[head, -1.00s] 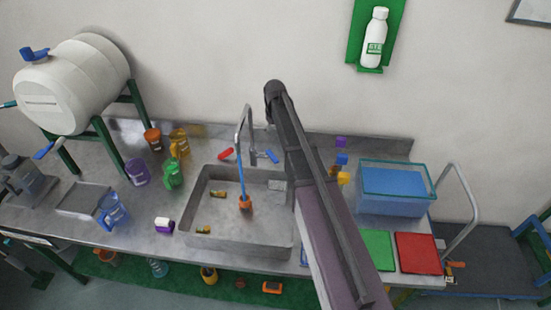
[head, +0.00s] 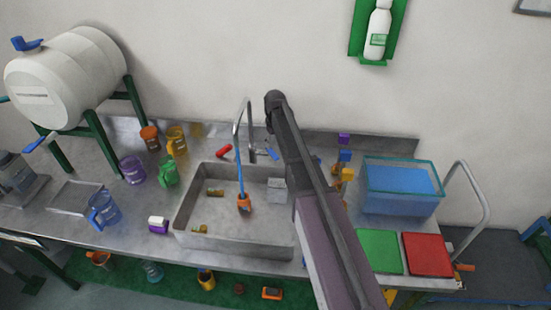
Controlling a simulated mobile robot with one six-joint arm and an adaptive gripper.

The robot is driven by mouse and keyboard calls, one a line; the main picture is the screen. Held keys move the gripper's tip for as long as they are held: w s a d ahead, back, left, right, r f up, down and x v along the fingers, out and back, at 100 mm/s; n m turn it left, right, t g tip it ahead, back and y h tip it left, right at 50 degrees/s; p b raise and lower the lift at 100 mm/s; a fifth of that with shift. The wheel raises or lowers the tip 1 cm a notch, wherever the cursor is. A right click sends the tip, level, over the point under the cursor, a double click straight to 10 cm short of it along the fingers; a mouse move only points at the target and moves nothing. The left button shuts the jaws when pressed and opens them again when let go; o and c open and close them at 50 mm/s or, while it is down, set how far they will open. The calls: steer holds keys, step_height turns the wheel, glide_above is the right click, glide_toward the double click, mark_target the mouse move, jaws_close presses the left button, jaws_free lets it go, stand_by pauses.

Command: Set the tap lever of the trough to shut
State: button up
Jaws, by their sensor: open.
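The trough looks to be the clear tank of blue water (head: 402,187) at the right of the steel bench in the head view. An orange lever (head: 464,267) shows at the bench's right end, below the tank and beside the red board. It is small, and I cannot tell its exact setting. My arm rises from the bottom centre to an elbow above the sink. My gripper is hidden behind the arm or out of the picture, so its place relative to the lever does not show.
A steel sink (head: 189,242) with a tall tap (head: 236,115) lies left of my arm. Green (head: 381,251) and red (head: 428,254) boards lie at the front right. A bent metal rail (head: 484,200) stands right of the tank. Coloured jugs and a white barrel (head: 72,75) are at the left.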

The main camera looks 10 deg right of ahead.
mark_target(275, 156)
steer(key=shift+f+b, duration=2.65)
steer(key=shift+f, duration=0.25)
